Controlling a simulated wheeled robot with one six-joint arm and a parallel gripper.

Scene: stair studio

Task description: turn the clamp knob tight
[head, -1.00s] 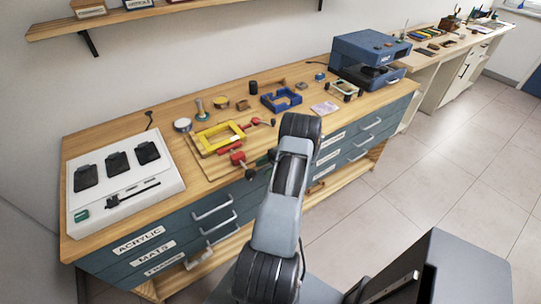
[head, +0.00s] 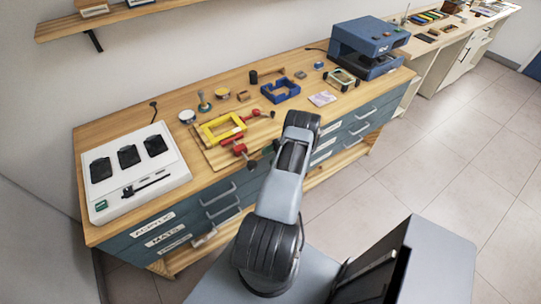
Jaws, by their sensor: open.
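A yellow frame (head: 221,127) lies on a wooden board (head: 203,154) near the front edge of the bench. A red clamp (head: 236,149) grips the board at the front edge, with a dark round knob (head: 252,164) below it. A second red clamp (head: 254,113) sits at the frame's right side, with a dark knob (head: 272,114). My gripper (head: 268,150) is a small dark shape just right of the front clamp, mostly hidden by my arm. It is open. I cannot tell whether it touches the knob.
A white panel with black pads (head: 155,183) stands at the bench's left. Behind the frame are a blue frame (head: 281,91), jars and small parts. A blue machine (head: 369,47) stands at the right end. Drawers with handles (head: 221,192) line the front. The floor at right is clear.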

